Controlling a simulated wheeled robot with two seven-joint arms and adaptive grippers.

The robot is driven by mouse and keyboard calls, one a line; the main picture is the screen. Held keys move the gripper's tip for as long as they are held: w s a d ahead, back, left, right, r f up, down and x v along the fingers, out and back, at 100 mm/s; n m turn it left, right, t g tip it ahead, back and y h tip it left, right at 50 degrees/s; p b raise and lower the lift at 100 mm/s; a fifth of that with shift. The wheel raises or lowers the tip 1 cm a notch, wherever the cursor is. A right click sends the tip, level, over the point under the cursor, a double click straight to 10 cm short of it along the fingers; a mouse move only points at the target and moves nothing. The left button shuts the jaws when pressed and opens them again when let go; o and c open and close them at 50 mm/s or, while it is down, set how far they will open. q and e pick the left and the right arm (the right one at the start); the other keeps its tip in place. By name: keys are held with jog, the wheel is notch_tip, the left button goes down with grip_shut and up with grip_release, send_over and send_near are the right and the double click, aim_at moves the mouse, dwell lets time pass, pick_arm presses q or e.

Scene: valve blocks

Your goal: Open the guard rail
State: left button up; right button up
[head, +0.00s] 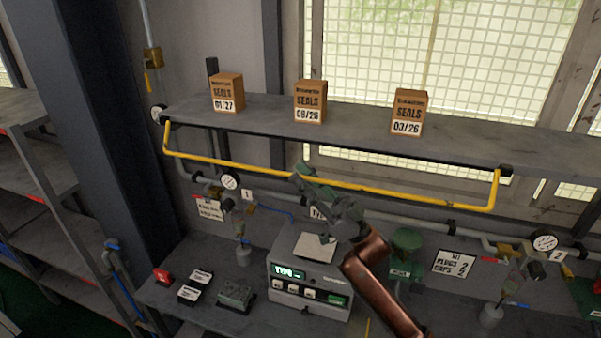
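The guard rail (420,199) is a yellow bar along the front of a grey wall shelf. It hangs a little below the shelf's front edge, with its ends bent up to dark brackets at both shelf ends. My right gripper (306,175) is at the middle of the rail, its arm coming up from below. Its fingers look apart, one above and one in front of or below the rail. The gripper hides a short part of the rail, and I cannot tell whether it touches it. My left gripper is not in view.
Three brown seals boxes, left (226,92), middle (310,101) and right (408,111), stand on the shelf (360,118). Below are pipes with gauges, a grey device (308,285) and a green knob (406,240). The space in front of the rail's left part looks clear.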

jog(key=shift+a+r, duration=0.1)
jog(key=shift+a, duration=0.05)
jog(key=c, duration=0.5)
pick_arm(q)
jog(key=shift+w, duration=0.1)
pick_arm(e)
grip_shut()
